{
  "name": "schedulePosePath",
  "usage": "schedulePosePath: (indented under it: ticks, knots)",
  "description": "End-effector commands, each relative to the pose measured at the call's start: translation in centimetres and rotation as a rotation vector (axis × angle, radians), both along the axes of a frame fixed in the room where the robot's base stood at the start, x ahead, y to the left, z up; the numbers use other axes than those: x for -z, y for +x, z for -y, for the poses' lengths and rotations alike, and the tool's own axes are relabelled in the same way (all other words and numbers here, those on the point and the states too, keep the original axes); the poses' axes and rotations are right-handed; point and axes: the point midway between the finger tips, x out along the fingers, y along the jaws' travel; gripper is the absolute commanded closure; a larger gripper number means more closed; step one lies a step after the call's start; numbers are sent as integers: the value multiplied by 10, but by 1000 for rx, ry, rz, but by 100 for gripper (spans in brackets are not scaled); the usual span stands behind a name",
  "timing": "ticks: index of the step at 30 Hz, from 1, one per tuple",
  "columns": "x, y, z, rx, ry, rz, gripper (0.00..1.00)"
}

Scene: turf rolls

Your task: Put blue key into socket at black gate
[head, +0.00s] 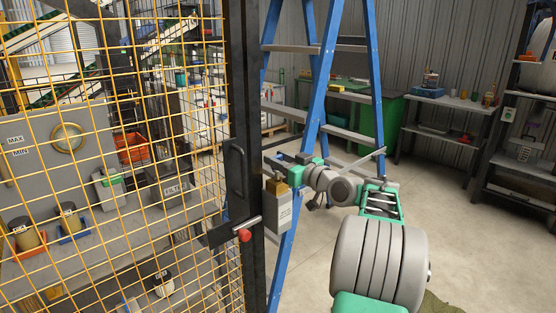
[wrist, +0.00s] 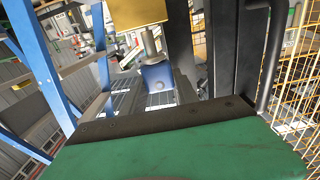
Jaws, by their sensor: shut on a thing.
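The blue key (wrist: 157,76) shows in the wrist view, held between the jaws of my gripper (wrist: 150,98), with its metal shaft pointing to the brass block. The brass block (wrist: 135,14) sits on top of a grey box (head: 279,217) beside the black gate (head: 244,120); I take it for the socket. The shaft's end is close to the block; I cannot tell whether it touches or enters. In the head view my gripper (head: 290,163) is just above and right of the brass top (head: 276,188). The key cannot be made out there.
The gate has yellow mesh (head: 120,130), a black handle (head: 236,160) and a red-knobbed latch (head: 244,234). A blue stepladder (head: 325,75) stands close behind my gripper. Shelves and benches (head: 445,100) line the back right.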

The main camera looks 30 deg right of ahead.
Motion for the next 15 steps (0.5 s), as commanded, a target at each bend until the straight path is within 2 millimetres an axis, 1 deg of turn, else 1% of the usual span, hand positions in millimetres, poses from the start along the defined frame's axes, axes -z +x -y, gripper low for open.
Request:
schedulePosePath:
  ticks: [15]
  knots:
    - [13,0,0,0,-1,1,100]
